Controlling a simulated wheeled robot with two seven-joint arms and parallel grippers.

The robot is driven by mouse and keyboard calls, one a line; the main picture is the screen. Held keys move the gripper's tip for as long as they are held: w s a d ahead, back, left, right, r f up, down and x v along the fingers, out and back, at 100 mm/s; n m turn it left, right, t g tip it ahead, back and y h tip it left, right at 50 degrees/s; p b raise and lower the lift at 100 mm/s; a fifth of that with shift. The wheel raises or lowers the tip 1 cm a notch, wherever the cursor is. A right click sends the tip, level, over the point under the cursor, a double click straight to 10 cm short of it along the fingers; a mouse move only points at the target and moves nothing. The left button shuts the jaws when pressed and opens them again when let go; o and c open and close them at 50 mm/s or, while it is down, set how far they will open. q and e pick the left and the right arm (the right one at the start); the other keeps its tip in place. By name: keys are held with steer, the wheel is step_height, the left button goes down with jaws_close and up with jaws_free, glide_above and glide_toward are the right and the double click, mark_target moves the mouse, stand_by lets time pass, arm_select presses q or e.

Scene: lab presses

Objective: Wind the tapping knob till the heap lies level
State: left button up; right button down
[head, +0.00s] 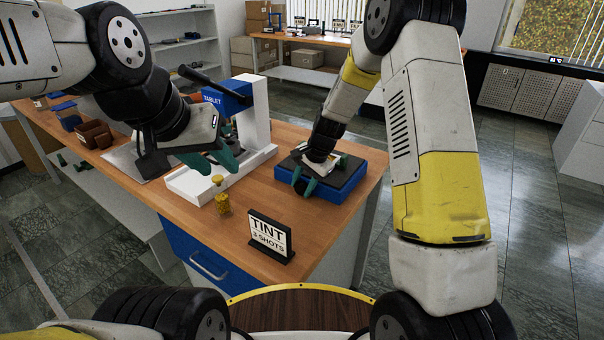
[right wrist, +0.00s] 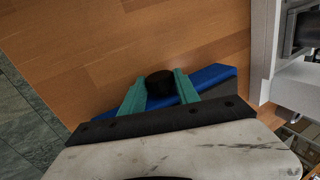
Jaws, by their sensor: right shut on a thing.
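A low blue box with a dark top (head: 346,193) stands at the right end of the bench; its blue side shows in the right wrist view (right wrist: 215,77). A round black knob (right wrist: 160,83) on its side is between the green fingers of my right gripper (right wrist: 160,92), which is shut on it. My left gripper (head: 214,162) is open and empty, above the white base of the tablet press. I cannot make out a heap in either view.
The tablet press (head: 254,115) with its blue head stands left of the box. Small brass-coloured pieces (head: 222,203) and a TINT 3 SHOTS sign (head: 269,238) stand near the bench's front edge. Bare wood lies between sign and box.

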steer(key=c, duration=0.9)
jaws_free()
steer(key=v, duration=0.7)
steer(key=shift+r, duration=0.35)
steer(key=shift+s+d, duration=0.1)
steer(key=shift+d, duration=0.05)
